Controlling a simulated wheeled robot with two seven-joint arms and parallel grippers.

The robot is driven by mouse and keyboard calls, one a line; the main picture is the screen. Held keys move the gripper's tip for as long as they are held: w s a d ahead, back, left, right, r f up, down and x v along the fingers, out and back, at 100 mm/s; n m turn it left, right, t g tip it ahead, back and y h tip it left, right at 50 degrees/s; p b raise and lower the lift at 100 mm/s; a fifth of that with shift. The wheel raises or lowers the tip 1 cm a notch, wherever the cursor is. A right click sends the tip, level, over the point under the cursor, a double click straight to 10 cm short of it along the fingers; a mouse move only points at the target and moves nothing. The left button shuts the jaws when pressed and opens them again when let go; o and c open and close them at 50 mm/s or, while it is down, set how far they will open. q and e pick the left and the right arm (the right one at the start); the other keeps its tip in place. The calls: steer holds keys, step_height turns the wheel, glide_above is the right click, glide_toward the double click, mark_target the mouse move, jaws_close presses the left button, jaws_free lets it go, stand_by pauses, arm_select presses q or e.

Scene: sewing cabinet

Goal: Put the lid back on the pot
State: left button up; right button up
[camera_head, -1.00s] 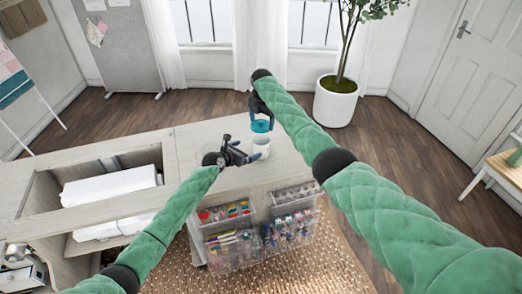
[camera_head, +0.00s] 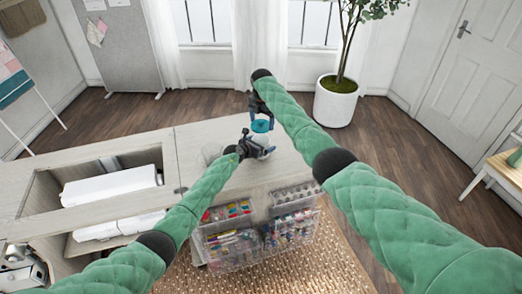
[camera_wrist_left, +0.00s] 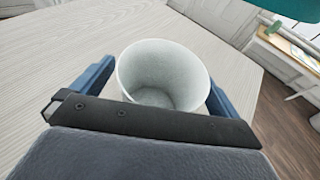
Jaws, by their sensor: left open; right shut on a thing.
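The pot is a small whitish open cup on the cabinet top; in the left wrist view I look down into the empty pot (camera_wrist_left: 165,62). In the head view the pot (camera_head: 262,140) is partly covered by my left gripper (camera_head: 257,144). My left gripper is open, with one blue finger on each side of the pot; I cannot tell whether they touch it. My right gripper (camera_head: 260,112) is shut on the teal lid (camera_head: 261,126) and holds it above the pot. A teal edge, seemingly the lid (camera_wrist_left: 292,8), shows at the top right of the left wrist view.
The cabinet top (camera_head: 215,135) is otherwise mostly clear, with a pale round thing (camera_head: 211,152) left of the pot. Clear bins (camera_head: 235,245) of supplies hang at the cabinet front. A potted plant (camera_head: 336,102) stands behind.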

arm_select(q)
steer(key=c, duration=1.5)
steer(key=shift+o, duration=0.2)
arm_select(e)
steer(key=shift+f, duration=2.45)
steer(key=shift+f, duration=0.1)
steer(key=shift+f, duration=0.35)
arm_select(q)
steer(key=shift+r, duration=0.1)
arm_select(e)
steer(key=shift+f, duration=0.5)
steer(key=shift+c, duration=0.8)
arm_select(q)
steer(key=shift+d, duration=0.1)
arm_select(e)
steer(key=shift+s+a+f, duration=0.1)
steer(key=shift+a+f, duration=0.05)
steer(key=shift+f, duration=0.45)
